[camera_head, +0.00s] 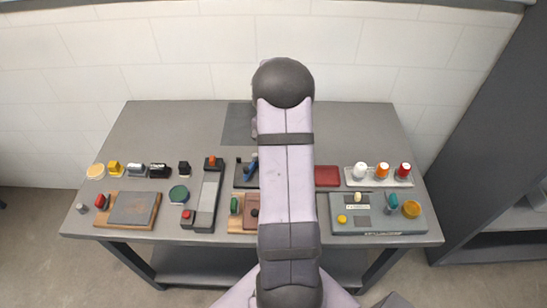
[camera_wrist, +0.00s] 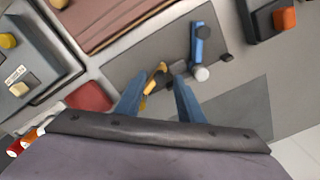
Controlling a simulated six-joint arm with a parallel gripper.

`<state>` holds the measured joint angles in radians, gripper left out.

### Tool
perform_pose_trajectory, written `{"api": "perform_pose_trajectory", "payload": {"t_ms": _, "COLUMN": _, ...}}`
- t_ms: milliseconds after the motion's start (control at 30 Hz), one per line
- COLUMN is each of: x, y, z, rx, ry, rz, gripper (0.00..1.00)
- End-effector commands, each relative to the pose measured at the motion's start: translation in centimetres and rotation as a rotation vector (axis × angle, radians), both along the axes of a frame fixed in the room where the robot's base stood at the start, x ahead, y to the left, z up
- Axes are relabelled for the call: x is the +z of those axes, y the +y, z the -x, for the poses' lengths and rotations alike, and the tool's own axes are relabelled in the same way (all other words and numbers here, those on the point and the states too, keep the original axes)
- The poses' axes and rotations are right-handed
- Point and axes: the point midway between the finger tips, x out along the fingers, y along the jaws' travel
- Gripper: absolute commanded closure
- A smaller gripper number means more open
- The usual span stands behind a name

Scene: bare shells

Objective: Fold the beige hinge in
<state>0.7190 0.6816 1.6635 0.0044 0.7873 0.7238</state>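My gripper (camera_wrist: 158,75) is open, with its two blue fingers spread and pointing at a dark grey mat (camera_wrist: 222,62) in the wrist view. A small yellow-tan hinged piece (camera_wrist: 161,67), which looks like the beige hinge, shows between the fingertips. It has dark parts and appears bent; its exact angle is too small to tell. I cannot tell whether either finger touches it. In the head view my arm hides the gripper and this piece.
A blue piece with a white end (camera_wrist: 197,45) lies right of the fingers. A red block (camera_wrist: 88,96) is to the left. A black box with an orange knob (camera_wrist: 285,18) stands upper right.

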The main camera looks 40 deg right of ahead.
Motion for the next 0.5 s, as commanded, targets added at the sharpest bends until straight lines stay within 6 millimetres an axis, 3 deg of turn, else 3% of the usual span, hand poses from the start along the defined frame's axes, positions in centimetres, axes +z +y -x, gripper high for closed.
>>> {"api": "perform_pose_trajectory", "payload": {"t_ms": 300, "x": 0.0, "y": 0.1, "z": 0.1, "rx": 0.000, "ry": 0.002, "rz": -0.003, "gripper": 0.66}}
{"api": "perform_pose_trajectory", "payload": {"t_ms": 500, "x": 1.5, "y": 0.0, "z": 0.0, "rx": 0.000, "ry": 0.000, "rz": -0.001, "gripper": 0.66}}
